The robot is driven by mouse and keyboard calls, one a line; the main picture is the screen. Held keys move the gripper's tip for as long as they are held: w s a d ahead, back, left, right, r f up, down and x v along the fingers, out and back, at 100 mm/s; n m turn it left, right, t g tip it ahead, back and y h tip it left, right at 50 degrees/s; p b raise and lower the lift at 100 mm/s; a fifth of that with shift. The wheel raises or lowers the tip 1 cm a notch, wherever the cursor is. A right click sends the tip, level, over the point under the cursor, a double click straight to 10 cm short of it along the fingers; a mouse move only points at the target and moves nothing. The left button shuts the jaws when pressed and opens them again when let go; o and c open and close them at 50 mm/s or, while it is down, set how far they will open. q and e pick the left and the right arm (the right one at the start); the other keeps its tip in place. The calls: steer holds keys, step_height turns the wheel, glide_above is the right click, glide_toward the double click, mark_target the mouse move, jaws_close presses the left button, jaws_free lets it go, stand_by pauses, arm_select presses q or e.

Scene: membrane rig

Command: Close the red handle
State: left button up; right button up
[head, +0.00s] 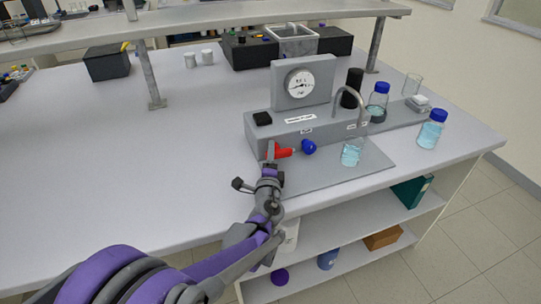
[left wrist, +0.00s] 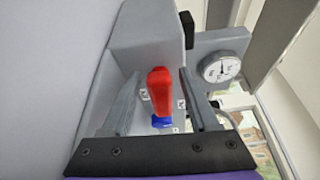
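The red handle (head: 284,153) sticks out from the front of the grey membrane rig (head: 258,134). A blue handle (head: 309,147) sits just right of it. My left gripper (head: 270,158) reaches the rig's front at the red handle. In the left wrist view, the red handle (left wrist: 160,88) lies between the two spread fingers of the left gripper (left wrist: 157,88). A gap shows on each side of it, so the gripper is open. The blue handle (left wrist: 161,122) is partly hidden behind the red one. My right gripper is not in view.
The pressure gauge (head: 299,84) stands on the rig, with a curved metal spout (head: 350,95) over a beaker (head: 352,151) of blue liquid. Blue-capped bottles (head: 431,129) stand to the right. The bench (head: 180,150) left of the rig is clear.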

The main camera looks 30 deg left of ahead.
mark_target(279, 150)
arm_select(q)
jaws_close()
steer(key=shift+r, duration=0.1)
steer(key=m, duration=0.1)
steer(key=m+g, duration=0.1)
steer(key=m, duration=0.1)
steer(key=shift+w+d+r+g+p, duration=0.1)
steer(key=shift+r+g+p, duration=0.2)
steer(key=shift+r, duration=0.1)
steer(key=m, duration=0.1)
steer(key=m+g, duration=0.1)
steer(key=r+m, duration=0.1)
steer(key=shift+w+d+m+g, duration=0.2)
steer(key=shift+w+m+g, duration=0.05)
steer(key=shift+m+g, duration=0.15)
steer(key=shift+w+d+r+m+g+y+p, duration=0.1)
steer(key=shift+w+d+m+g+y+p, duration=0.1)
steer(key=shift+m+g, duration=0.3)
steer(key=shift+w+d+r+m+g+y+p, duration=0.1)
steer(key=shift+m+g+y, duration=0.15)
steer(key=shift+m, duration=0.45)
steer(key=m, duration=0.1)
steer(key=m+g+y, duration=0.1)
steer(key=m+g, duration=0.1)
steer(key=shift+w+d, duration=0.25)
steer(key=shift+w, duration=0.1)
steer(key=shift+y, duration=0.25)
